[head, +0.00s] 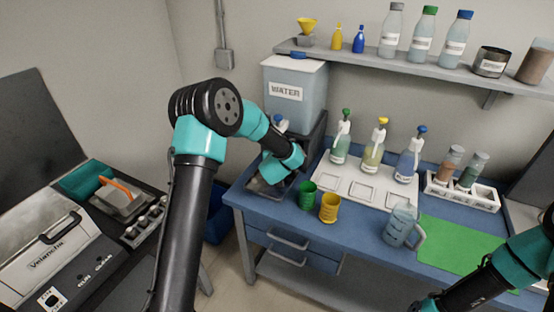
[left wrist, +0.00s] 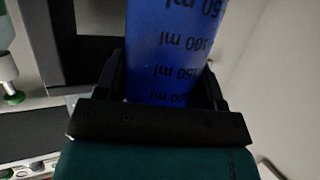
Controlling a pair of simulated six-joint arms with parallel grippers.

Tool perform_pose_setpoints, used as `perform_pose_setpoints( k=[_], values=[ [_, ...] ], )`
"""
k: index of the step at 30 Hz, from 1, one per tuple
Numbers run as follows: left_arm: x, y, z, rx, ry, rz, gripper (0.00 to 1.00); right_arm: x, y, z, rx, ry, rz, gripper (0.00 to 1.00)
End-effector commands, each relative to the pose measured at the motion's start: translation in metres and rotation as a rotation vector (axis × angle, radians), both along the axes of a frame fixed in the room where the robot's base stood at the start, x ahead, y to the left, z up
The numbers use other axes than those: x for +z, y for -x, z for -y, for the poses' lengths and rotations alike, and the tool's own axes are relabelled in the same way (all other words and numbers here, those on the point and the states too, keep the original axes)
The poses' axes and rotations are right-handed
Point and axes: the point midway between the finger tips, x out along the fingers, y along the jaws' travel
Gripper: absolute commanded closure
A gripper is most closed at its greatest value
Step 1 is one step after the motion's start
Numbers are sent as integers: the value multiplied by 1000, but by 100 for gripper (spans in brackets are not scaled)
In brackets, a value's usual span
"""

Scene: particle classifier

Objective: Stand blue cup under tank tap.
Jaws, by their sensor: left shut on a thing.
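The blue cup (left wrist: 168,45), with printed ml marks, fills the middle of the left wrist view. My left gripper (left wrist: 162,88) is shut on it, with one finger on each side. In the head view my left arm reaches in front of the tank, and its links hide the cup and fingers. The tank (head: 309,98), labelled WATER, stands on a dark stand at the back left of the blue table. A grey tray (head: 283,190) shows below my left wrist. My right gripper (head: 428,304) is at the bottom edge, fingers unclear.
A green cup (head: 308,196) and a yellow cup (head: 329,208) stand close right of the tray. A shelf (head: 410,68) hangs above.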

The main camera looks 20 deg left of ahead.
Motion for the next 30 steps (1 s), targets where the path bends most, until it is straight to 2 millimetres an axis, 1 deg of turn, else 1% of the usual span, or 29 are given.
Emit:
perform_pose_setpoints(
  k=[3, 6, 10, 23, 24, 30],
  values=[
    [-2, -9, -5, 1, 1, 0, 61, 0, 0, 0, 0, 0, 0, 57],
    [-19, -7, -3, 0, 0, -3, 61, 0, 0, 0, 0, 0, 0, 57],
    [-33, -7, -3, 0, -1, -1, 61, 0, 0, 0, 0, 0, 0, 57],
    [-39, -7, -3, 0, 0, 0, 61, 0, 0, 0, 0, 0, 0, 57],
    [-39, -7, -3, 0, 0, 0, 36, 0, 0, 0, 0, 0, 0, 57],
    [-39, -7, -3, 0, 0, 0, 16, 0, 0, 0, 0, 0, 0, 57]
  ],
)
